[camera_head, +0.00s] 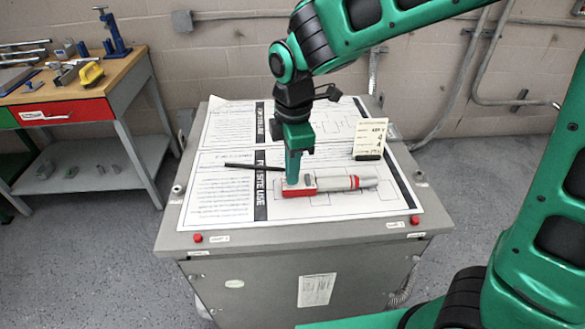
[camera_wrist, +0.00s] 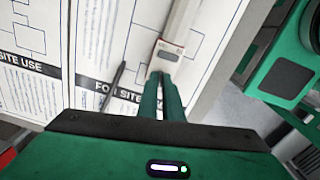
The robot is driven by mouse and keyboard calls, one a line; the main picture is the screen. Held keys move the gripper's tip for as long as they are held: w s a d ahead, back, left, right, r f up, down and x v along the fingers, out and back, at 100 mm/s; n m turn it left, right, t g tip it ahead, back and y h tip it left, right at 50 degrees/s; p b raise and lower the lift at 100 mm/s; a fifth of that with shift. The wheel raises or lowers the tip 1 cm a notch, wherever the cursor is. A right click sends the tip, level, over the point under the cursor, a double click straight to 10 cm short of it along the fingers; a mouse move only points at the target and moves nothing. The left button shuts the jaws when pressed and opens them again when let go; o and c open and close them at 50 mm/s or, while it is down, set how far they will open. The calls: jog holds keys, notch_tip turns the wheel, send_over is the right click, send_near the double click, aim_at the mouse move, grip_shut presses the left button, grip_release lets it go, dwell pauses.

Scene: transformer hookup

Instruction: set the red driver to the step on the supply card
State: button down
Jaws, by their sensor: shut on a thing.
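The red driver (camera_head: 338,183) lies on its side on the sheets on top of the grey cabinet, its red end to the left and its grey barrel with a red ring to the right. In the wrist view its red-edged end with a small grey window (camera_wrist: 168,52) is just beyond my fingertips. My gripper (camera_head: 294,180) points down at the red end, its fingers close together and shut on the driver there. The exact part gripped is hidden. The cream supply card (camera_head: 370,136) stands upright in a dark holder behind the driver; its print is too small to read surely.
A thin black pen-like rod (camera_head: 252,167) lies left of my gripper. Printed sheets (camera_head: 222,190) cover the cabinet top (camera_head: 190,238). Red buttons (camera_head: 414,220) sit along its front edge. A workbench (camera_head: 130,66) with tools stands at the left.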

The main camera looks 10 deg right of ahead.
jog(key=m, duration=0.4)
jog(key=shift+m, duration=2.2)
jog(key=c, duration=1.9)
grip_release()
jog(key=r, duration=1)
jog(key=shift+s+r, duration=0.2)
jog(key=shift+r, duration=0.15)
